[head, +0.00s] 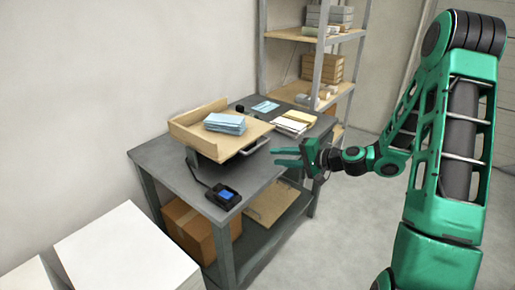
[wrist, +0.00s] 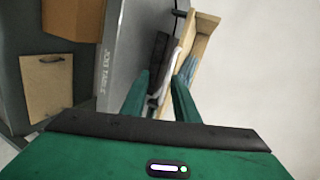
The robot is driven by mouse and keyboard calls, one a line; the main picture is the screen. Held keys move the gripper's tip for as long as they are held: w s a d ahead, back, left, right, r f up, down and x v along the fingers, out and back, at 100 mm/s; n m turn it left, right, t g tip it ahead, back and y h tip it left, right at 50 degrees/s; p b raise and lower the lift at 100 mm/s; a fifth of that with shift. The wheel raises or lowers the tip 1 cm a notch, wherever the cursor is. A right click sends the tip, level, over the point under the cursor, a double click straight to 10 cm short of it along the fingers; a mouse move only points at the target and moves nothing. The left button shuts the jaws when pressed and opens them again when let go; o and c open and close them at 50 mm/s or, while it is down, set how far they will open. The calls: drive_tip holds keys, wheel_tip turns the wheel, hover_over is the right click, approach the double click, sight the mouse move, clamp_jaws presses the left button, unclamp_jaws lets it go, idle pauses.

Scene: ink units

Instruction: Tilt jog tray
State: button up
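The jog tray (head: 187,137) is a pale wooden tray with raised walls at its left and back, on a dark base on the grey table. A stack of blue sheets (head: 225,123) lies on it. A metal handle (head: 256,147) sticks out from its right front edge. My gripper (head: 275,157) is open and empty just right of the handle, its fingers pointing at it. In the wrist view the handle (wrist: 172,72) shows between and beyond the two fingers, apart from them as far as I can tell. The tray (wrist: 200,42) and blue sheets (wrist: 187,73) also show there.
A control box with a blue screen (head: 224,195) sits at the table's front corner. Paper stacks (head: 293,123) lie at the table's right end. A cardboard box (head: 200,228) stands on the lower shelf. A loaded shelf rack (head: 318,70) stands behind. The floor at right is clear.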

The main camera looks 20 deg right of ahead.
sight(259, 146)
drive_tip(key=w+a, duration=0.1)
drive_tip(key=w, duration=0.2)
drive_tip(key=w+a+f+m+t, duration=0.1)
drive_tip(key=w+a, duration=0.1)
drive_tip(key=w, duration=0.2)
drive_tip(key=w+a+m, duration=0.1)
drive_tip(key=w, duration=0.2)
drive_tip(key=shift+w+a+f+t, duration=0.2)
drive_tip(key=shift+w+a+t, duration=0.15)
drive_tip(key=shift+a+t, duration=0.05)
drive_tip(key=shift+c, duration=0.4)
clamp_jaws()
